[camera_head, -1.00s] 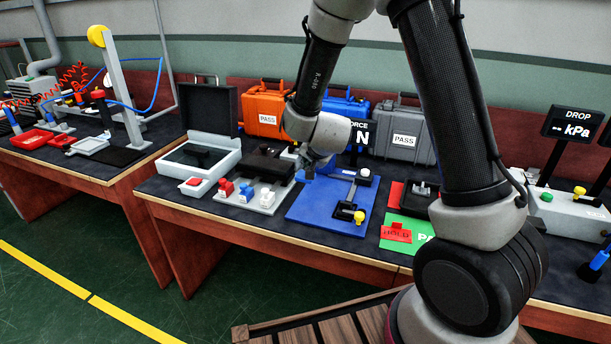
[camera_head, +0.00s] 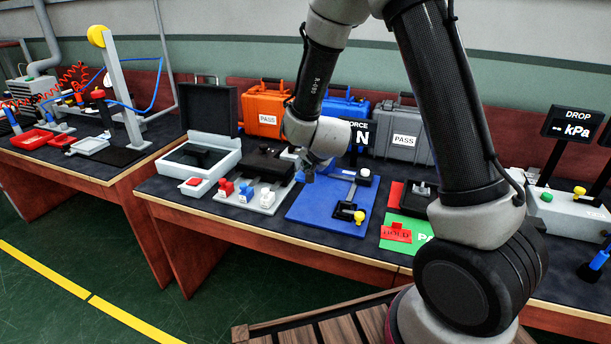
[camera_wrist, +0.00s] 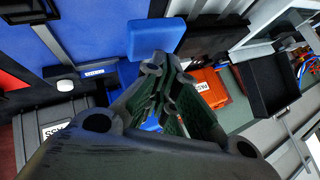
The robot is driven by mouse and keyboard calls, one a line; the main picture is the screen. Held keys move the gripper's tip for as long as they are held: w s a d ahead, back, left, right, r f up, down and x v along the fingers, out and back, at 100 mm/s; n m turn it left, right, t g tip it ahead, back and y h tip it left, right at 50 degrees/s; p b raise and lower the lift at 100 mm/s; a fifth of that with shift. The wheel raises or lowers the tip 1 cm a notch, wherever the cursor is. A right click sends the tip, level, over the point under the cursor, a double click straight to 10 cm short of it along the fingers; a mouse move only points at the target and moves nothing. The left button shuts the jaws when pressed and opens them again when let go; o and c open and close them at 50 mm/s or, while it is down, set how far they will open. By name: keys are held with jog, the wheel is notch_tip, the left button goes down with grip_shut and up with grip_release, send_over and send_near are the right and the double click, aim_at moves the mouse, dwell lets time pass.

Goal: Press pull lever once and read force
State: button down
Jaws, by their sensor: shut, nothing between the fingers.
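A blue board (camera_head: 310,205) lies on the bench in the head view. It bears a grey bar, a white round knob (camera_head: 364,174) and a black block with a yellow knob (camera_head: 360,217). I cannot tell which part is the pull lever. The force display (camera_head: 361,137) stands behind; my arm hides part of it, and only "N" and part of its title show, no number. My gripper (camera_head: 309,175) is shut and empty, over the board's back left part. In the wrist view its fingers point toward a blue block (camera_wrist: 212,36); contact is unclear. The white knob (camera_wrist: 66,86) shows left there.
A panel with red, blue and white switches (camera_head: 262,200) is left of the board. A red HOLD tag (camera_head: 396,233) and green plate are right. Orange (camera_head: 263,110) and grey (camera_head: 402,140) cases stand behind. An open case (camera_head: 208,140) is farther left.

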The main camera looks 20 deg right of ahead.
jog(key=shift+f, duration=1.95)
dwell(1.4)
jog(key=shift+r, duration=0.1)
dwell(0.4)
jog(key=shift+r, duration=2.3)
jog(key=shift+d+r, duration=0.1)
jog(key=shift+r, duration=2.4)
